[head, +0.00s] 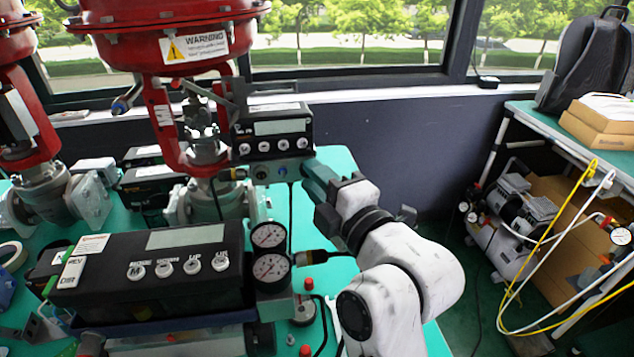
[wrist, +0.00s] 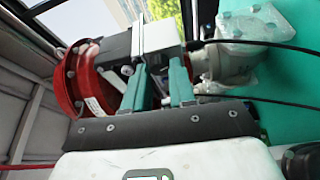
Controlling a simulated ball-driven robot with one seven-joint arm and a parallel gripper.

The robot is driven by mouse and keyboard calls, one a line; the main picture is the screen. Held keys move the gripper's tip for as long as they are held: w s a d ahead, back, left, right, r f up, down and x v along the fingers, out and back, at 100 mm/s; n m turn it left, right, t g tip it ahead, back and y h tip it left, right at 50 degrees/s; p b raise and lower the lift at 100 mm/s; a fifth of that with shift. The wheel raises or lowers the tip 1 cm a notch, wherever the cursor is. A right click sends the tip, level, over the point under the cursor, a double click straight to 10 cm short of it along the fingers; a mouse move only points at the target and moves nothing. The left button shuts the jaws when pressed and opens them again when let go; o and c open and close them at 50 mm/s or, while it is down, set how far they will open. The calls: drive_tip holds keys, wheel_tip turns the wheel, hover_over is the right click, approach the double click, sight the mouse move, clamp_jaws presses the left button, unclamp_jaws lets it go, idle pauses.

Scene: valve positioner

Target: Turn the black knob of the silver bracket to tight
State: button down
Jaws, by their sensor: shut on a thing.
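A black positioner (head: 272,135) with a small display and a row of buttons is mounted on the red valve (head: 185,45). My gripper (head: 312,175) reaches in from the right to its lower right side. In the wrist view, the two teal fingers of my gripper (wrist: 160,72) point at a grey boxy face (wrist: 158,36) beside the red valve body (wrist: 82,78). The fingers are closed on a small part at their tips, by its place the black knob. The knob is hidden by the fingers, and its angle cannot be told.
A second black positioner (head: 150,270) with two round gauges (head: 270,252) stands in front on the teal table (head: 335,160). A black cable hangs below the mounted positioner. A second red valve stands at far left. A workbench with hoses (head: 560,220) is at right.

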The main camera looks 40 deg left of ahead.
drive_tip(key=shift+w+f, duration=0.1)
drive_tip(key=c, duration=0.9)
unclamp_jaws()
drive_tip(key=shift+d, duration=0.1)
drive_tip(key=b+v, duration=0.1)
drive_tip(key=v, duration=0.9)
drive_tip(key=shift+d, duration=0.35)
